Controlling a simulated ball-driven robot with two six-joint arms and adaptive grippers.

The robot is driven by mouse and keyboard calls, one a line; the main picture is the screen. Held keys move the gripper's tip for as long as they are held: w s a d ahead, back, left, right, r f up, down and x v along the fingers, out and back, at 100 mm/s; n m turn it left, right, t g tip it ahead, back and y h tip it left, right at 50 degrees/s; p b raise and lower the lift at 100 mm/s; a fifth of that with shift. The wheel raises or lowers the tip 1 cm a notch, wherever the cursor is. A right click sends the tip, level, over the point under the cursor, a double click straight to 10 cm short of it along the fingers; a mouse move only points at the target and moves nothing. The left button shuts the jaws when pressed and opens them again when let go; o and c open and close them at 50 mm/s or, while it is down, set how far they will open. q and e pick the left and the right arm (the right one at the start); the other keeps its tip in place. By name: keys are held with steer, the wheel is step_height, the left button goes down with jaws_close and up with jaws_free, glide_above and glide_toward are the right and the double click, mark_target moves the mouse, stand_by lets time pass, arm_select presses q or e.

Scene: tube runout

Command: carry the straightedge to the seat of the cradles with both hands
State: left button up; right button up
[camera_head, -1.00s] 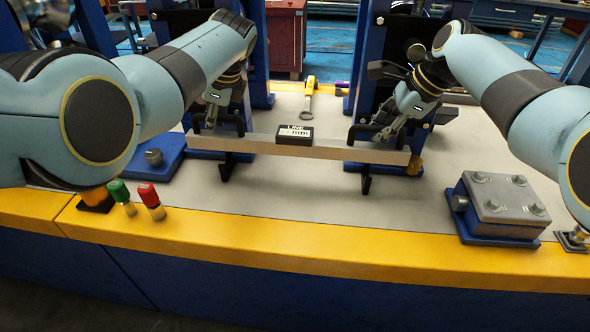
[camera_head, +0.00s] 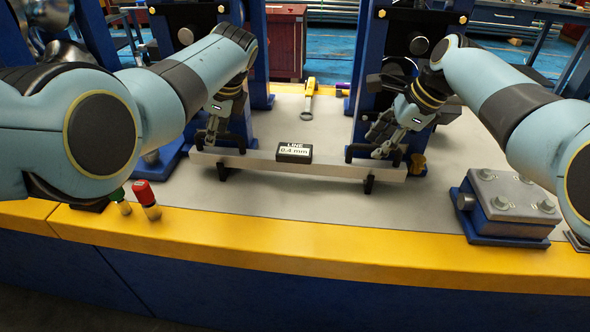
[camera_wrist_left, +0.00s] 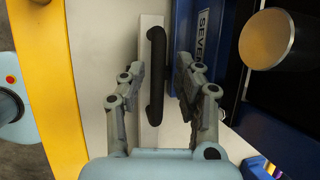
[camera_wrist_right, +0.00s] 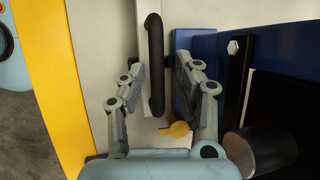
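The straightedge (camera_head: 250,162) is a long pale bar lying level across two black cradles (camera_head: 369,185). A black box reading LINE 0.4 mm (camera_head: 294,152) shows at its middle. Whether the bar is fully in its seat is too small to tell. My left gripper (camera_head: 210,140) is at the left end; in the left wrist view the left black handle (camera_wrist_left: 156,75) lies between its spread fingers, with gaps on both sides. My right gripper (camera_head: 382,150) is at the right end; its fingers are likewise spread around the right handle (camera_wrist_right: 156,65), apart from it.
Blue uprights stand close behind both ends of the bar. A yellow-handled wrench (camera_head: 309,97) lies behind it. A blue-based metal block (camera_head: 508,205) stands at the right front. Red (camera_head: 145,194) and green (camera_head: 117,195) knobs are at the left front. The grey table before the bar is clear.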

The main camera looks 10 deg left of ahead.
steer(key=shift+d+r, duration=0.1)
arm_select(q)
steer(key=v, duration=1.2)
arm_select(e)
steer(key=v, duration=1.1)
steer(key=shift+d+r, duration=0.2)
steer(key=shift+r, duration=0.15)
arm_select(q)
steer(key=shift+s+f, duration=0.1)
steer(key=shift+f, duration=0.05)
arm_select(e)
steer(key=shift+s+f, duration=0.1)
steer(key=shift+s, duration=0.05)
